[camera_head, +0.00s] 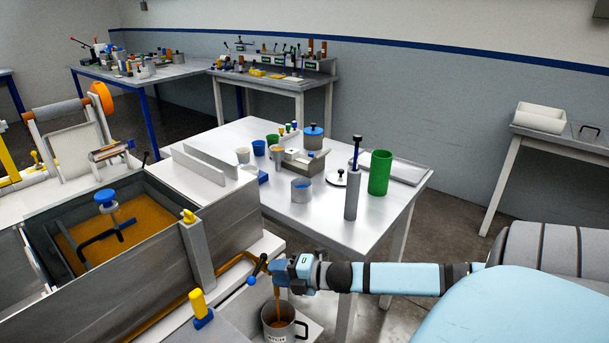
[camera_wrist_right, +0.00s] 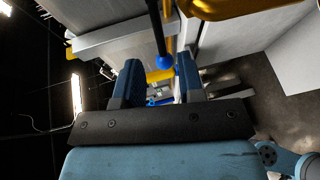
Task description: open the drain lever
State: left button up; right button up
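The drain lever (camera_head: 257,270), a dark rod with a blue ball end, sits at the near corner of the resin bath (camera_head: 150,235). My right gripper (camera_head: 276,268) is just right of the lever. In the right wrist view, my right gripper (camera_wrist_right: 158,75) has its two blue fingers spread apart. The lever's blue ball (camera_wrist_right: 161,62) shows in the gap near the fingertips; contact cannot be told. A brown stream (camera_head: 278,301) runs down below the gripper into a grey mug (camera_head: 283,331). My left gripper is not in view.
Amber resin fills the bath around a blue knob (camera_head: 104,196). A yellow-topped blue clamp (camera_head: 199,305) stands left of the mug. A bench (camera_head: 330,228) behind holds cups, a grey cylinder (camera_head: 352,195) and a green cup (camera_head: 380,172). The floor right of it is clear.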

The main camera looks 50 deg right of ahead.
jog(key=v, duration=0.7)
jog(key=shift+s+p, duration=0.15)
jog(key=shift+p, duration=0.2)
